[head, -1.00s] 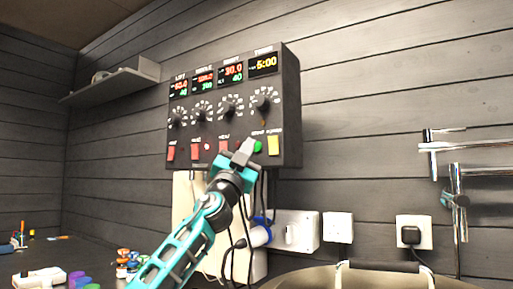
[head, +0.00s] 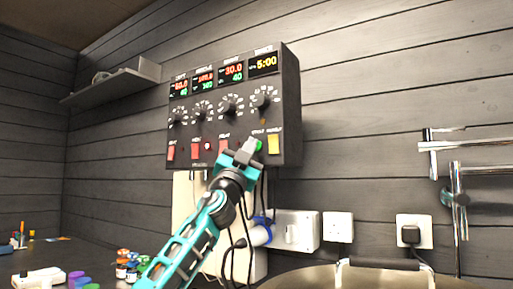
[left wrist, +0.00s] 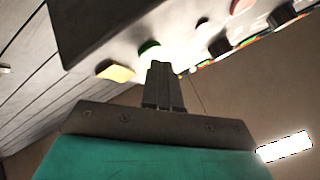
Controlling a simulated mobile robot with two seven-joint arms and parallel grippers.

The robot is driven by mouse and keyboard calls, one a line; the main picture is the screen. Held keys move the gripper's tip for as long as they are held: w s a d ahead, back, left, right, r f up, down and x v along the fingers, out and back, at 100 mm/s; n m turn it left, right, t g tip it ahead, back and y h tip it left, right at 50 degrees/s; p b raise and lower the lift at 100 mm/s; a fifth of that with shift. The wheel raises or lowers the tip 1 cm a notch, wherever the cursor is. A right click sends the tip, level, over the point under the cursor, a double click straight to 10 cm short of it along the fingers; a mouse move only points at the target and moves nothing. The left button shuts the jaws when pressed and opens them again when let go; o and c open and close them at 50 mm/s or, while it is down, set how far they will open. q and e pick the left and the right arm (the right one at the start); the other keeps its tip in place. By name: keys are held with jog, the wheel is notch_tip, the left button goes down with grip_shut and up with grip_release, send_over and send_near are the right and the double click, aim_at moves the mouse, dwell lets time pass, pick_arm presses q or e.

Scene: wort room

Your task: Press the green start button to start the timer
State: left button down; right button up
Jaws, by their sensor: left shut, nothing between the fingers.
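The dark control box (head: 290,110) hangs on the wall. The green start button (head: 258,145) is on its lower right, just left of a yellow button (head: 274,144). The timer display (head: 264,64) reads 5:00. My left gripper (head: 249,147) is shut and empty, with its tips right beside the green button and partly covering it. In the left wrist view the shut fingers (left wrist: 160,68) point at the panel, just beside the green button (left wrist: 149,48). I cannot tell whether they touch it. The yellow button (left wrist: 115,72) shows to the left there.
Red switches (head: 196,151) and black dials (head: 231,104) fill the rest of the box. Cables hang below it. A large metal pot (head: 310,277) stands at the lower right, near wall sockets (head: 414,232). A shelf (head: 115,84) is at the left.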

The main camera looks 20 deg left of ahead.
pick_arm(q)
jog(key=shift+w+b, duration=0.4)
jog(key=shift+b, duration=0.05)
dwell(0.4)
dwell(0.3)
jog(key=shift+s+f+p, duration=0.1)
jog(key=shift+s+p, duration=0.65)
jog(key=shift+p, duration=0.05)
